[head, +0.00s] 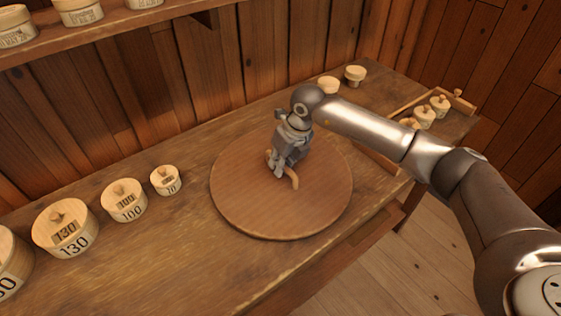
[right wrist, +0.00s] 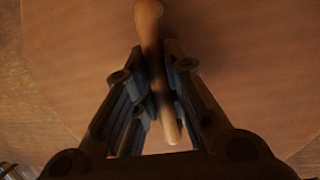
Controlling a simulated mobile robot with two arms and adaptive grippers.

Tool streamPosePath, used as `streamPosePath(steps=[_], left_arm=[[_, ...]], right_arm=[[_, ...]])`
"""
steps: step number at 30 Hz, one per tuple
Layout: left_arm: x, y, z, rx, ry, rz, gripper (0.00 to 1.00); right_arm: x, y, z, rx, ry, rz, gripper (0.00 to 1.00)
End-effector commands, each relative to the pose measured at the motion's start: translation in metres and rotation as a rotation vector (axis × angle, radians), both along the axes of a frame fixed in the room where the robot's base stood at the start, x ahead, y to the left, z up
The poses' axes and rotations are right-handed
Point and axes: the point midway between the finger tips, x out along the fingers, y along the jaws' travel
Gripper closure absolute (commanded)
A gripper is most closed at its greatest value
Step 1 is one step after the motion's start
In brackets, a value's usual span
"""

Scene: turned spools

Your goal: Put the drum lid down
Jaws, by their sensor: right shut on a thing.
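The drum lid (head: 240,205) is a large round wooden disc with a curved wooden handle (head: 294,181) in its middle. In the head view it appears flat over the workbench; I cannot tell whether it touches the bench top. My right gripper (head: 278,172) is over the middle of the lid and shut on the handle. In the right wrist view the handle (right wrist: 149,20) runs between the two fingers (right wrist: 158,95), with the lid's broad face (right wrist: 255,50) behind it. The fingers hide part of the handle. My left gripper is not in view.
The wooden workbench (head: 180,245) has several round lidded boxes, such as the one marked 130 (head: 65,230), in a row at the left. Small pots (head: 355,75) stand at the back right, beside a tray (head: 462,101) with small lidded pots. A shelf (head: 110,30) overhangs the upper left.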

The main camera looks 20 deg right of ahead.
Motion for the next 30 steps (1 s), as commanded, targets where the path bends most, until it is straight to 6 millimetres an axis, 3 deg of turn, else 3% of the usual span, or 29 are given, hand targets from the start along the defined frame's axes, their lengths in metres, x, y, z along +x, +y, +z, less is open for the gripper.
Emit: streamPosePath(steps=[5, 6, 10, 23, 30], left_arm=[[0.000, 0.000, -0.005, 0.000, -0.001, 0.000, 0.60], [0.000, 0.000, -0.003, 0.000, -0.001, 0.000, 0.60], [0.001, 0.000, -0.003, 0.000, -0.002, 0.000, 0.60], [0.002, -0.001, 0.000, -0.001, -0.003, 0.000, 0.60], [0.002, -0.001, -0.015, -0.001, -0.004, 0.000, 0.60]], right_arm=[[0.001, 0.001, -0.002, 0.002, -0.005, 0.000, 1.00], [0.000, 0.000, -0.003, 0.000, 0.000, 0.000, 0.82], [0.000, 0.000, -0.003, 0.000, 0.000, 0.000, 0.66], [0.000, -0.001, 0.004, 0.001, -0.002, 0.000, 0.66], [-0.008, -0.011, 0.047, -0.001, -0.006, 0.001, 0.66]])
